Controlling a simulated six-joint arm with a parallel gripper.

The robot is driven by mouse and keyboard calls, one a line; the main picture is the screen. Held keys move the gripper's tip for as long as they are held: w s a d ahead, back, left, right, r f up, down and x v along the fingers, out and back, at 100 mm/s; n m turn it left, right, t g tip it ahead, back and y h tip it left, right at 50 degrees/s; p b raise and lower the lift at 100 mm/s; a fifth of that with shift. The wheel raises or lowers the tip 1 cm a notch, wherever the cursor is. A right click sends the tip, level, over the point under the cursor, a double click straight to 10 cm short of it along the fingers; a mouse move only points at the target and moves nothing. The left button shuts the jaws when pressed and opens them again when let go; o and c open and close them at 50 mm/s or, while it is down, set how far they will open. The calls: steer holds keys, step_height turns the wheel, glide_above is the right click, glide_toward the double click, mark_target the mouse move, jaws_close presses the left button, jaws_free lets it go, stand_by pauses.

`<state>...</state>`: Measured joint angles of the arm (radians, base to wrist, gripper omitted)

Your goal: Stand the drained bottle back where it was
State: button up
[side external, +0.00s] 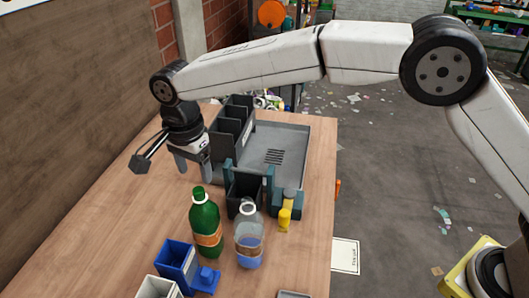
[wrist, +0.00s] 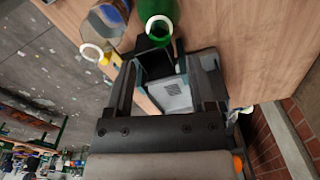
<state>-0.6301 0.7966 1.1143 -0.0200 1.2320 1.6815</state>
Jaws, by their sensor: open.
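A green bottle (side external: 205,228) with an orange label stands upright on the wooden table; its open neck shows at the top of the wrist view (wrist: 160,28). A clear bottle (side external: 248,243) with some blue liquid low inside stands just right of it, and it also shows in the wrist view (wrist: 104,22). I cannot tell whether the green bottle holds liquid. My gripper (side external: 193,170) is open and empty, behind and left of the green bottle, clear of both bottles. Its two fingers also show in the wrist view (wrist: 163,70).
A dark box between teal posts (side external: 268,180) stands behind the bottles. Beyond it are a grey tray (side external: 298,150) and a dark divided bin (side external: 236,112). A small yellow item (side external: 284,218) is beside the posts. A blue container (side external: 176,260) sits in front. The table's left side is clear.

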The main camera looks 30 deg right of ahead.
steer(key=shift+r, duration=2.55)
steer(key=s+d+f+n+t, duration=0.1)
steer(key=s+d+f+n, duration=0.15)
steer(key=d, duration=0.75)
steer(key=s+d+f+n, duration=0.1)
steer(key=d+f+n, duration=0.25)
steer(key=d, duration=0.65)
steer(key=s+d+f+n, duration=0.2)
steer(key=s+d+n, duration=0.1)
steer(key=s+d, duration=0.4)
steer(key=s+d+f+n+t, duration=0.1)
steer(key=s+d+f+n, duration=0.2)
steer(key=s+d, duration=0.4)
steer(key=shift+s+f, duration=0.25)
steer(key=shift+s, duration=0.45)
